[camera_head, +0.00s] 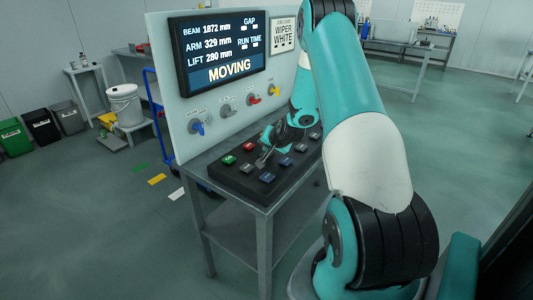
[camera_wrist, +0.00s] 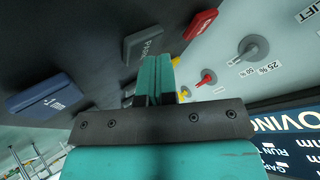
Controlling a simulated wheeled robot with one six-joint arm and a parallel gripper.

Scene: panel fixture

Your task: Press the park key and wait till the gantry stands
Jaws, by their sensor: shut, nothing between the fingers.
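The grey park key (camera_wrist: 138,38), its lettering partly covered, shows near the top of the wrist view on the dark key panel. My gripper (camera_wrist: 158,64) has its teal fingers together, with nothing between them. The fingertips overlap the edge of this key in the wrist view; I cannot tell whether they touch it. In the head view my wrist hangs low over the black key panel (camera_head: 228,183) and hides some keys. The display (camera_head: 217,50) reads MOVING, with beam 1872 mm, arm 329 mm and lift 280 mm. The gantry itself is not identifiable.
A red key (camera_head: 249,147), a green key (camera_head: 229,160) and a blue key (camera_head: 267,177) sit on the panel. Coloured knobs, including a blue one (camera_head: 198,128), line the upright board behind. Bins stand at the far left.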

